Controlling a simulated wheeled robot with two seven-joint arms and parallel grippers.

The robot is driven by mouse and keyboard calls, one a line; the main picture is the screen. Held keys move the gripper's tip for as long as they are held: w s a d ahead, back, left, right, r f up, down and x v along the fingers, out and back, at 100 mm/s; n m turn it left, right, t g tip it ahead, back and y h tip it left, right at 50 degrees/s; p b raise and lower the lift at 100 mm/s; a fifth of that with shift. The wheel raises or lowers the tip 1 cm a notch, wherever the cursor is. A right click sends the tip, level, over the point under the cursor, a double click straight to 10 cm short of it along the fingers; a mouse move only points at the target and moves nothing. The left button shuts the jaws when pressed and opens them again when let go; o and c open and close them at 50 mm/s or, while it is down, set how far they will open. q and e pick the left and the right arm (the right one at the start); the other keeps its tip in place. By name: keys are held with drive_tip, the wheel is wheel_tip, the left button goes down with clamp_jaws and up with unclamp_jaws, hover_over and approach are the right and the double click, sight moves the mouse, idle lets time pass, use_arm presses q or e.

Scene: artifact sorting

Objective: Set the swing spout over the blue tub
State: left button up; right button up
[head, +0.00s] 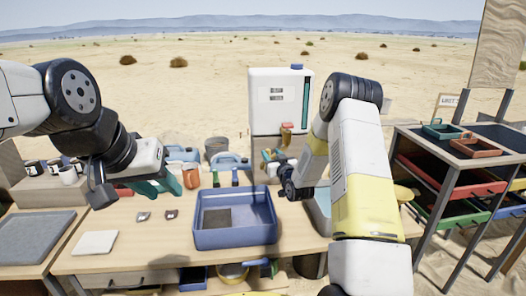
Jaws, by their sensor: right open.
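The blue tub (263,236) is an open rectangular tub on the wooden table, with a dark patch on its floor. A white tank (279,88) with a teal gauge strip stands behind it. Below the tank are an orange fitting (287,133) and small yellow and teal parts (270,157); which of these is the swing spout I cannot tell. My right gripper (288,186) is open beside these parts, above the tub's back right corner, partly hidden by my arm. My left gripper (103,192) hangs over the table's left part; its jaw gap is unclear.
Blue jugs (230,161) and an orange cup (191,177) stand behind the tub. Several mugs (68,175) are at the left. A white slab (95,243) lies front left. A rack with coloured trays (455,181) stands right. The table is fairly clear left of the tub.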

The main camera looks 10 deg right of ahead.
drive_tip(key=shift+s+d, duration=0.1)
drive_tip(key=shift+s, duration=0.35)
